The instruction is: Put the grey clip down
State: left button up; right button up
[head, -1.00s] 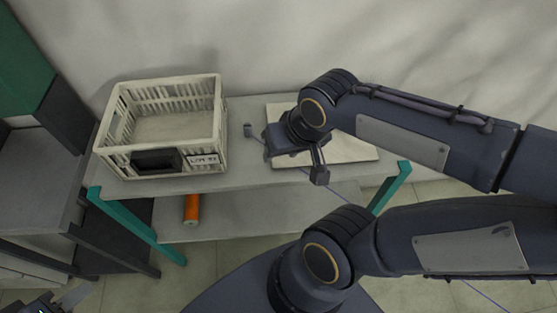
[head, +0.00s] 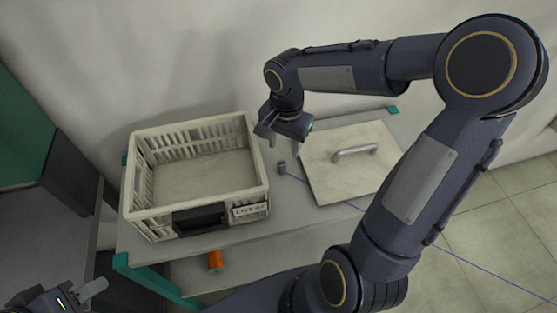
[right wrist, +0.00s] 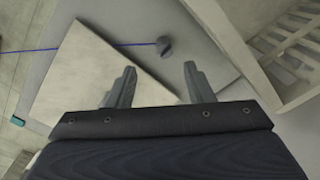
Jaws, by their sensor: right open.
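The grey clip (head: 282,168) is a small grey piece on the table between the crate and the flat board. In the right wrist view the clip (right wrist: 164,46) shows ahead of the fingers, close to the board's edge. My right gripper (head: 284,140) is open and empty, with the clip apart from its fingers (right wrist: 160,70). My left gripper (head: 82,296) is partly in view at the bottom left corner; its jaws are not clear.
A cream slatted crate (head: 257,172) with a label stands left of the clip. The pale board (head: 325,180) with a metal handle (head: 355,152) lies to the right. An orange cylinder (head: 215,261) is on the lower shelf. A wall stands behind the table.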

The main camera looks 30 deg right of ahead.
aim_at(282, 163)
jog(key=shift+w+f+m, duration=0.3)
jog(key=shift+w+f, duration=0.2)
jog(key=shift+f, duration=0.3)
notch_tip(282, 163, down, 7)
jog(key=shift+f+p, duration=0.1)
jog(key=shift+p, duration=0.25)
pick_arm(q)
jog(key=shift+w+r, duration=0.4)
pick_arm(e)
grip_shut()
jog(key=shift+r, duration=0.2)
